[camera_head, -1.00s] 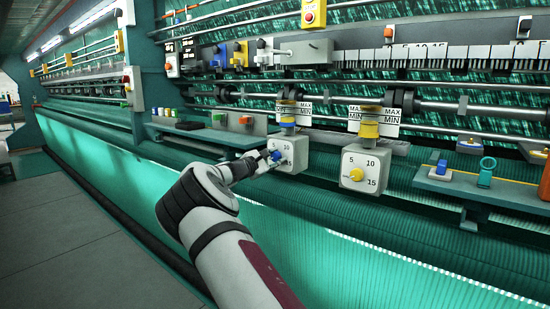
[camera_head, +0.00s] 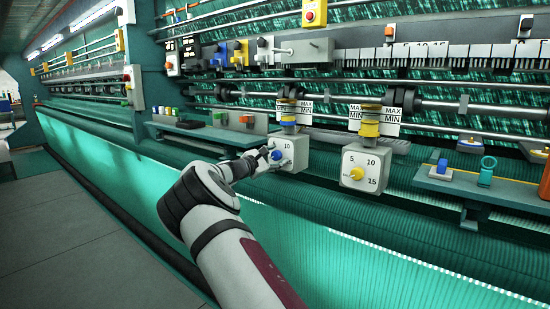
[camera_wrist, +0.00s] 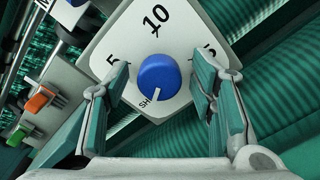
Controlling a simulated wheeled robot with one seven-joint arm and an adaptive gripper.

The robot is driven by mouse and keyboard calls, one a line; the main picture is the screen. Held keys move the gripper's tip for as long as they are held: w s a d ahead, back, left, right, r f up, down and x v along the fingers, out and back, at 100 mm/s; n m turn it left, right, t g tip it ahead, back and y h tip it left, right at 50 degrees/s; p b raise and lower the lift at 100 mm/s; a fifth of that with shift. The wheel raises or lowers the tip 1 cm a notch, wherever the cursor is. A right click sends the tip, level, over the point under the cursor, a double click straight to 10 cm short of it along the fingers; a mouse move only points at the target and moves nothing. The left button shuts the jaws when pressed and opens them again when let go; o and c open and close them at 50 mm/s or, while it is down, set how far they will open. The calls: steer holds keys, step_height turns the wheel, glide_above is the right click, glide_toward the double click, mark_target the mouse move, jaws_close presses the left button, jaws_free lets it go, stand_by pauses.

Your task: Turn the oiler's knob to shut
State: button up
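The oiler's blue knob (camera_wrist: 158,78) sits on a white dial face (camera_wrist: 182,28) marked 5, 10 and SH, with the rest of that word covered. Its white pointer line points down and slightly left, beside the SH letters. My gripper (camera_wrist: 160,72) is open, with one finger on each side of the knob and a visible gap to both. The head view shows the same oiler (camera_head: 291,160) with the blue knob (camera_head: 277,155). My gripper (camera_head: 266,157) is at its left front there.
A second oiler (camera_head: 366,169) with a yellow knob stands to the right. A shelf (camera_head: 460,187) with small items is further right. Orange and green blocks (camera_wrist: 40,99) on a grey plate lie left of the dial in the wrist view. Green netting hangs below.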

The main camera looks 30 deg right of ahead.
steer(key=shift+a, duration=0.1)
steer(key=v, duration=1.1)
steer(key=shift+s+a, duration=0.15)
steer(key=shift+a, duration=0.25)
